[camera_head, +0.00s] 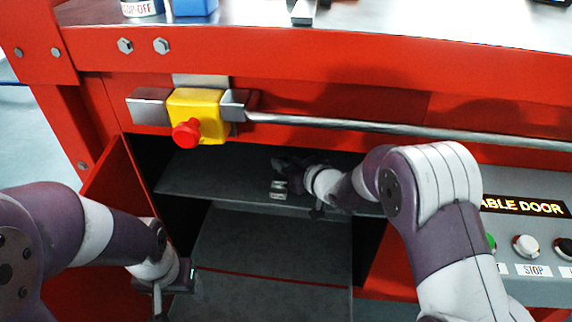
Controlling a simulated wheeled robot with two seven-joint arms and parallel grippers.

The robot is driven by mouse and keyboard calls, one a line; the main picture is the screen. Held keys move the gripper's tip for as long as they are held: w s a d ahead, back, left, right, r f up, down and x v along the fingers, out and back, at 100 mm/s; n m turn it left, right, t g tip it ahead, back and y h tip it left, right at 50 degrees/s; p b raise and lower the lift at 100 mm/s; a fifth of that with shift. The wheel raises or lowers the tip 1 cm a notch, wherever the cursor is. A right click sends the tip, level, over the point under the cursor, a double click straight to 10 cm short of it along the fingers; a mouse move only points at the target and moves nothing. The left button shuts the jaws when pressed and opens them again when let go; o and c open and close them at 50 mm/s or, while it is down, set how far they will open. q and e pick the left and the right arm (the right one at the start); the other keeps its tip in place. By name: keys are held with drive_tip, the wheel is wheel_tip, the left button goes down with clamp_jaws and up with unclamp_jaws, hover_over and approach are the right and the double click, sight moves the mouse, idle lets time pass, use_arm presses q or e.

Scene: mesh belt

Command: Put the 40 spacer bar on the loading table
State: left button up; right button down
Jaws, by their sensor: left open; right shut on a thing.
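My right gripper (284,172) reaches into the open compartment under the red-edged table and is shut on a piece there. A small light-metal part (279,188) shows at its fingertips over the grey shelf; it looks like the spacer bar, but I cannot read a number, and the rest is hidden in shadow by the gripper. My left gripper (178,284) is open, low in front of the compartment's left side, with nothing seen in it. The table's light top (400,15) runs along the upper edge of the view; I cannot tell if it is the loading table.
A yellow box with a red stop button (187,133) and a long metal rail (380,128) stick out above the compartment. The red door (108,190) stands open at left. A button panel (525,265) is at right. A blue block (195,6) and a metal piece (303,12) sit on top.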

drive_tip(key=shift+f, duration=0.2)
drive_tip(key=c, duration=0.9)
unclamp_jaws()
drive_tip(key=shift+r, duration=0.25)
drive_tip(key=p+v, duration=0.5)
drive_tip(key=v, duration=0.7)
drive_tip(key=s+d+f+m+g+h, duration=0.4)
drive_tip(key=s+d+g+h, duration=0.15)
drive_tip(key=d+h, duration=0.25)
drive_tip(key=s+m+g, duration=0.2)
drive_tip(key=s+g, duration=0.3)
drive_tip(key=s, duration=0.8)
drive_tip(key=shift+s+f+m, duration=0.2)
drive_tip(key=shift+s+m, duration=0.05)
drive_tip(key=shift+m, duration=0.05)
